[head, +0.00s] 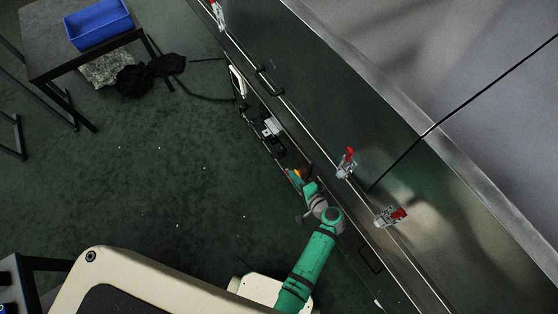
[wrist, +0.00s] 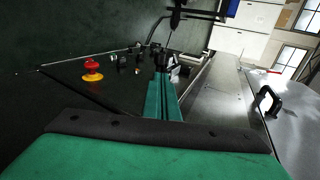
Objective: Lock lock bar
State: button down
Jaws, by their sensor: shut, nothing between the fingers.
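A pale narrow bar (head: 237,81) stands on the dryer's side near a black handle; I cannot tell whether it is the lock bar or locked. Red-handled clamps sit along the dryer's edge: one (head: 346,162) near the middle, one (head: 391,215) lower right and one (head: 217,13) at the top. My gripper (head: 306,188) is small at the end of my green arm, low beside the dryer's side. It is shut and empty, apart from the pale bar and the clamps. Its fingertips are hard to make out. A large green part of mine fills the bottom of the wrist view.
Black handles (head: 268,81) (head: 370,260) project from the dryer's side. A red and yellow button (wrist: 92,72) shows in the wrist view. A blue bin (head: 98,25) stands on a table (head: 55,50) at upper left. Green floor (head: 160,170) lies clear left of the dryer.

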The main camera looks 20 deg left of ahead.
aim_at(275, 157)
jog(key=x, duration=1.2)
jog(key=shift+a, duration=0.15)
jog(key=shift+w+f, duration=0.2)
jog(key=shift+a, duration=0.15)
